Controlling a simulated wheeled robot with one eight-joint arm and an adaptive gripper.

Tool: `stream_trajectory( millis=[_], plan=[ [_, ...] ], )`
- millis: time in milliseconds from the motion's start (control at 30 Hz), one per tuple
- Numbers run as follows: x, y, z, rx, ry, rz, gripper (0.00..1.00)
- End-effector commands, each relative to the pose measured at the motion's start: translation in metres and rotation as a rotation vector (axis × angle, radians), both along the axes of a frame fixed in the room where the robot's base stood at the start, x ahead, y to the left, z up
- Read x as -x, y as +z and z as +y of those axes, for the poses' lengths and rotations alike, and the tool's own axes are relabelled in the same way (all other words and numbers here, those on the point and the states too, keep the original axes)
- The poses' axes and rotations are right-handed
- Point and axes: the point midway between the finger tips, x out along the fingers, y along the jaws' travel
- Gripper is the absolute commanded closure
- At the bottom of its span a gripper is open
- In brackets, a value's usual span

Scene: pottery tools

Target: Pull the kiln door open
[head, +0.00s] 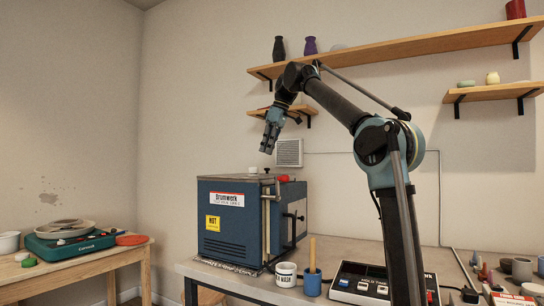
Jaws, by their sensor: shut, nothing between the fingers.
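The kiln (229,240) is a dark blue box with a Drumwerk label and a yellow HOT sign, standing on the grey worktable. Its door (285,225) is on the right-hand face, seen at a steep angle, with a pale upright strip at its near edge. A black door handle (292,216) sticks out from it. Whether the door is fully closed is hard to tell from here. My gripper (267,149) is shut and empty, pointing down in the air above the kiln's top, apart from the handle.
A white mug (286,274) and a blue cup (312,284) with a wooden handle stand close in front of the door side. A black control box (362,283) lies right of them. Shelves (400,47) hang on the wall behind my arm.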

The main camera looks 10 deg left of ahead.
Motion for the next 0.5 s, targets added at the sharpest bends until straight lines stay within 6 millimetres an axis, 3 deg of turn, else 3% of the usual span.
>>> stream_trajectory(
  millis=[500],
  plan=[
    [-0.005,-0.075,0.027,0.000,0.001,0.000,1.00]
  ],
)
